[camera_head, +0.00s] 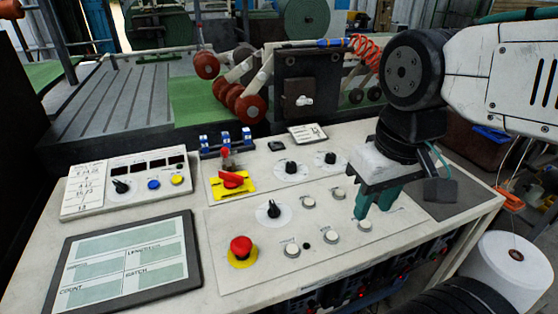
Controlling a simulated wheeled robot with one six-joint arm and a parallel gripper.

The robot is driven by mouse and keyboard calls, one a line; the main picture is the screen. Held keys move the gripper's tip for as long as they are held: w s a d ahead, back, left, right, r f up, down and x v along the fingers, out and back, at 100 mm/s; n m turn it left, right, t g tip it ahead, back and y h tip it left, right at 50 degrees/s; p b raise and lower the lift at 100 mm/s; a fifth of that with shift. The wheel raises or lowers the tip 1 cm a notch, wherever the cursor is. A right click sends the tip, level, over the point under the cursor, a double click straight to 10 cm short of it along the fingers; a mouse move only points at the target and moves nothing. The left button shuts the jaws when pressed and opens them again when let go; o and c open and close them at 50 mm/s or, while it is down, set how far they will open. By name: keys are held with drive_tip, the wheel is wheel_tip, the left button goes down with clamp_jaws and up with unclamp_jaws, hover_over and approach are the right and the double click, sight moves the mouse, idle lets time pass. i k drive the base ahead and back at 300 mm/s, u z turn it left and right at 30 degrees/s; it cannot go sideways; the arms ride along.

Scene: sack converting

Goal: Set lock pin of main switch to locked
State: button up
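The main switch (232,181) is a red rotary handle on a yellow plate, on the sloped white control panel left of the middle. Just behind it stands a small part with a red top (225,154), which looks like the lock pin; its exact setting is too small to tell. My gripper (374,212) hangs over the right part of the panel, well to the right of the switch. Its two teal fingers point down and are apart, with nothing seen between them.
A red emergency button (241,249) on a yellow base, black knobs (272,210) and several white buttons (332,238) stand up from the panel. A dark-framed display (194,268) lies at the front left. A white roll (508,270) stands at the right.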

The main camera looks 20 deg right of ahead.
sight(224, 150)
drive_tip(key=k, duration=1.25)
drive_tip(key=u, duration=0.6)
drive_tip(key=i, duration=1.45)
drive_tip(key=z, duration=0.6)
